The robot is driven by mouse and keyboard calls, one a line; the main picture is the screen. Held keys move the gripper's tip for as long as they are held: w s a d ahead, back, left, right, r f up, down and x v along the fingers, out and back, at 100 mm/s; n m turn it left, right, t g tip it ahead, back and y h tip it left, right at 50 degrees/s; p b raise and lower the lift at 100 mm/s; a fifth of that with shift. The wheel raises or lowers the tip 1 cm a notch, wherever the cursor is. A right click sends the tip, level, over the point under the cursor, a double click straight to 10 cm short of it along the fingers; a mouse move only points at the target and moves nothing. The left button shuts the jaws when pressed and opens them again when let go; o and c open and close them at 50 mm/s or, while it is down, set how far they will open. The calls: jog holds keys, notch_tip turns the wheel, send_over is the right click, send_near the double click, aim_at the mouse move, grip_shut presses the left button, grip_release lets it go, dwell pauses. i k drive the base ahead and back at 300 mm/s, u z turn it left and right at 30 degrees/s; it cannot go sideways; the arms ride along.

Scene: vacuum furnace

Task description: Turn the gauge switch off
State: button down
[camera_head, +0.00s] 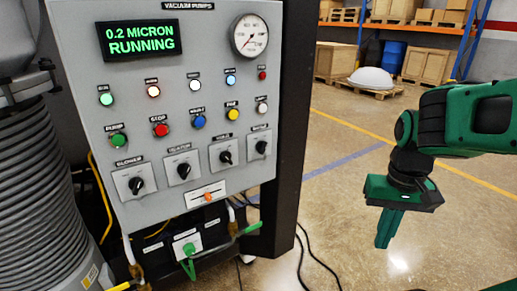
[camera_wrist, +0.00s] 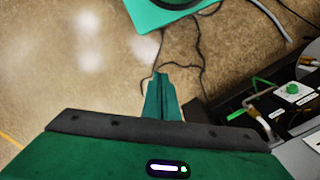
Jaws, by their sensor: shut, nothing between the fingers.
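The grey vacuum pumps panel (camera_head: 90,75) carries a row of black rotary switches along its lower part: a far left one (camera_head: 137,184), a second (camera_head: 184,171), a third (camera_head: 225,156) and a far right one (camera_head: 262,147). Their labels are too small to read surely, so I cannot tell which is the gauge switch. A round dial gauge (camera_head: 250,36) is at the panel's upper right. My green gripper (camera_head: 384,243) points down, shut and empty, well to the right of the panel. Its closed fingers also show in the wrist view (camera_wrist: 161,80).
The display (camera_head: 138,40) reads 0.2 MICRON RUNNING. Several coloured buttons sit above the switches. A small orange switch (camera_head: 208,197) and a green valve handle (camera_head: 189,248) are below. Black cables (camera_head: 310,262) lie on the floor. The floor between panel and gripper is otherwise open.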

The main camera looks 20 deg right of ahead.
aim_at(261, 146)
jog(key=u, duration=1.1)
jog(key=k, duration=2.05)
jog(key=z, duration=0.6)
jog(key=i, duration=1.05)
jog(key=u, duration=0.1)
